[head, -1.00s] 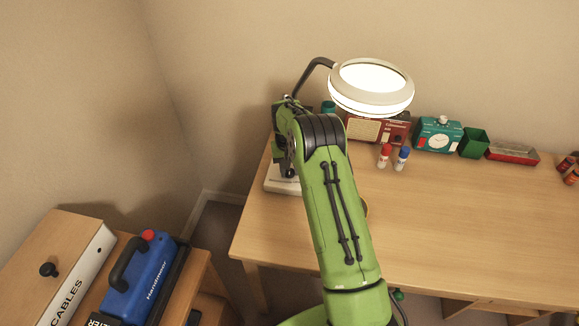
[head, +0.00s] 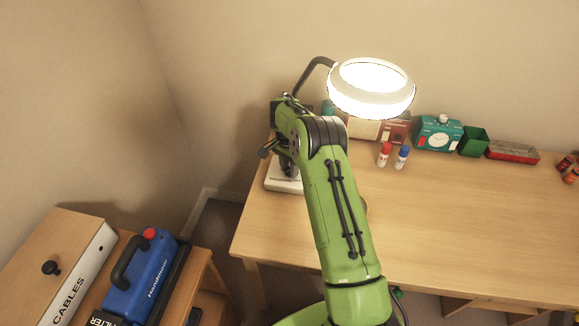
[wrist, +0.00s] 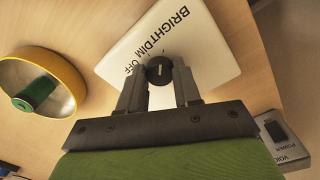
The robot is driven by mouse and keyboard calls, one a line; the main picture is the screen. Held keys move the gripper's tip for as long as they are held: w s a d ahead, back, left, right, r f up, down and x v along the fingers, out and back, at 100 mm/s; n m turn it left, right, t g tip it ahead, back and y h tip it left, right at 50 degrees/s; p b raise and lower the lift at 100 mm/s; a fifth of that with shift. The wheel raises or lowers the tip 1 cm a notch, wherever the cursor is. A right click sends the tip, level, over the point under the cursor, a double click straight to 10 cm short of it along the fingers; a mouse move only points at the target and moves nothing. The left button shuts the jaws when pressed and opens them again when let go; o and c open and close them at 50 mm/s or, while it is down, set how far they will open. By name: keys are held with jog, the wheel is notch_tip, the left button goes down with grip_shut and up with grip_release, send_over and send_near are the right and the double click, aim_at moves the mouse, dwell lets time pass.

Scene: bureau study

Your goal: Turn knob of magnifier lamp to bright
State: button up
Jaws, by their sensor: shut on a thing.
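The magnifier lamp has a round white head (head: 372,90), glowing very brightly, on a dark bent arm above the desk. Its white base (head: 284,186) stands at the desk's left end, partly hidden by my arm. In the wrist view the base (wrist: 215,45) carries the printed words BRIGHT, DIM and OFF. A round black knob (wrist: 159,68) with a pale pointer line sits beside these words. The line stands nearly upright in the picture, towards the BRIGHT side. My gripper (wrist: 159,84) is shut on the knob, one finger on each side.
A yellow-rimmed bowl (wrist: 72,72) with a green spool lies left of the base, and a grey box marked POWER (wrist: 282,132) lies right. Red and blue bottles (head: 393,158), a teal clock (head: 438,134) and a red tray (head: 512,152) stand on the desk. The desk's middle is clear.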

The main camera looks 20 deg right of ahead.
aim_at(289, 169)
jog(key=shift+m, duration=0.7)
jog(key=o, duration=1.1)
jog(key=shift+c, duration=0.2)
jog(key=shift+r, duration=0.15)
notch_tip(289, 169, up, 12)
jog(key=p, duration=0.3)
jog(key=shift+w, duration=0.25)
